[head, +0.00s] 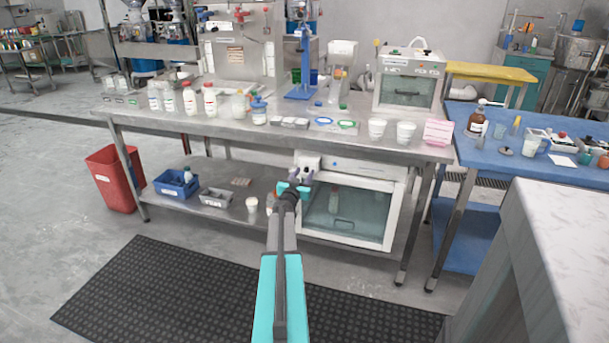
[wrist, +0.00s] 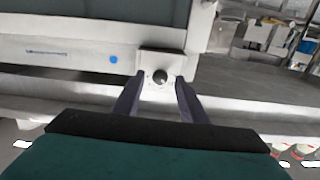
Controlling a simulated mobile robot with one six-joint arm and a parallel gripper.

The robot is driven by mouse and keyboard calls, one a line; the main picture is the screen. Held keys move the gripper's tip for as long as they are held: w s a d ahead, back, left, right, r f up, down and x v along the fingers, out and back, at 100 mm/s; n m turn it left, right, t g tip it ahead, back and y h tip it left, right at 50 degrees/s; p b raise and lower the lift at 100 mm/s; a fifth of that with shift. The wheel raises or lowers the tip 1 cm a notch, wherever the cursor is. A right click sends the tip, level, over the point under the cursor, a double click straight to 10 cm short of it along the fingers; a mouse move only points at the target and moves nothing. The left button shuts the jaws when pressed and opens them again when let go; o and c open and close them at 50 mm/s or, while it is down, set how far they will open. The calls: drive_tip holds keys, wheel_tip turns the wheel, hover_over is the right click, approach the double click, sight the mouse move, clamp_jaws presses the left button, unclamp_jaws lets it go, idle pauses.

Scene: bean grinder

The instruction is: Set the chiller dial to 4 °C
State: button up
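The chiller (head: 399,215) is a white box with a glass door on the lower shelf of the steel bench. Its front panel (wrist: 60,52) shows in the wrist view with a blue dot. In the head view my gripper (head: 297,182) is at the chiller's upper left corner and hides the dial. No temperature marks are readable.
The steel bench top (head: 215,122) above carries bottles, cups and a second glass-doored box (head: 408,80). A blue bin (head: 177,184) and a grey tray (head: 216,198) sit on the lower shelf to the left. A dark mat (head: 150,290) covers the floor in front.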

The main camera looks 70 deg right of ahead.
drive_tip(key=c, duration=1)
drive_tip(key=shift+d, duration=0.3)
drive_tip(key=shift+a, duration=0.2)
